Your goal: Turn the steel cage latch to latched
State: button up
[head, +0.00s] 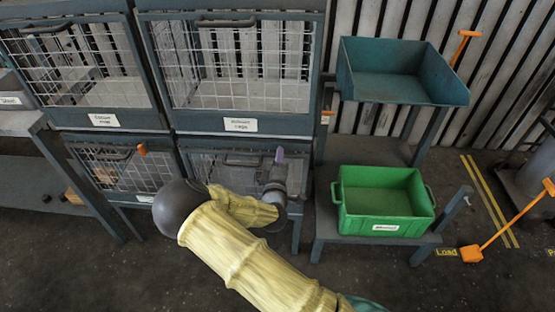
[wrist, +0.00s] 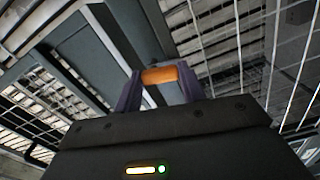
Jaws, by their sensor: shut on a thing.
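My gripper (head: 279,156) is at the right side of the lower right mesh cage (head: 205,165) in the head view, with my arm crossing in front of that cage. In the wrist view my gripper (wrist: 160,78) has its two dark purple fingers on either side of an orange latch handle (wrist: 161,74). It is shut on that handle, which lies across between the fingers. The handle is hidden behind my gripper in the head view. I cannot tell the latch's exact angle against the cage frame.
Other orange latches show on the lower left cage (head: 141,150) and beside the upper right cage (head: 327,116). A green crate (head: 385,201) stands on a low stand at right, below a blue-grey tray (head: 400,89). Open floor lies in front.

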jog(key=shift+n, duration=1.3)
jog(key=o, duration=1)
jog(key=s, duration=1.7)
jog(key=shift+s+a, duration=0.2)
jog(key=shift+s, duration=0.05)
